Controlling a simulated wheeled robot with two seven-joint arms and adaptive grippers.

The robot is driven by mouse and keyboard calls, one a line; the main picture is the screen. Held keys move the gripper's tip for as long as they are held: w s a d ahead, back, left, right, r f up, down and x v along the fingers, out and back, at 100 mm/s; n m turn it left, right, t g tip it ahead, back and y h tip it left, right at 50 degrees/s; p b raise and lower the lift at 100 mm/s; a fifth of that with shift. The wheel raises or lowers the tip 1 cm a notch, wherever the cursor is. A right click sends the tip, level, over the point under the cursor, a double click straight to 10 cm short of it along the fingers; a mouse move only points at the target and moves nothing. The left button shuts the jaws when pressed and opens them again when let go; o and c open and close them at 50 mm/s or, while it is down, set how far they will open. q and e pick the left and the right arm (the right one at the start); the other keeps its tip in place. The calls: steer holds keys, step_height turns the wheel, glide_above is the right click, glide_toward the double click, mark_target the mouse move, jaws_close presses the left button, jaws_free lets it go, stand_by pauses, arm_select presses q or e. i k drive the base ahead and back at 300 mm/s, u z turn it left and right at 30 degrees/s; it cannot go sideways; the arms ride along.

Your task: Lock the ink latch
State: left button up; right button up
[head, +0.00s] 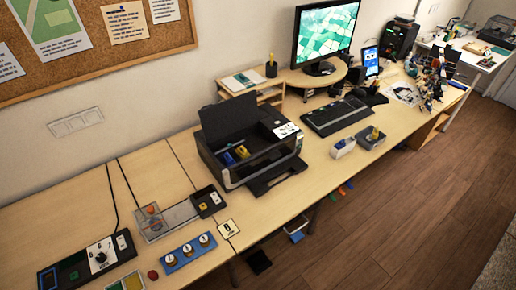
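A black printer (254,143) stands on the long wooden desk with its lid (228,118) raised. Inside the opening I see a blue part (228,158) and a yellow part (242,152). They look like ink cartridges. The ink latch is too small to make out, so I cannot tell its position. The output tray (276,177) sticks out at the front. Neither of my grippers is in view.
Left of the printer lie a control panel (90,260), a blue board with round knobs (187,252) and a grey tray (166,220). To the right are a keyboard (336,115), small bins (343,148) and a monitor (325,35).

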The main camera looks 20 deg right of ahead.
mark_target(230, 146)
steer(key=u, duration=0.1)
steer(key=k, duration=0.25)
steer(key=z, duration=1.2)
steer(key=i, duration=0.85)
steer(key=u, duration=0.65)
steer(key=i, duration=0.55)
steer(key=u, duration=0.35)
steer(key=k, duration=1.4)
steer(key=z, duration=0.15)
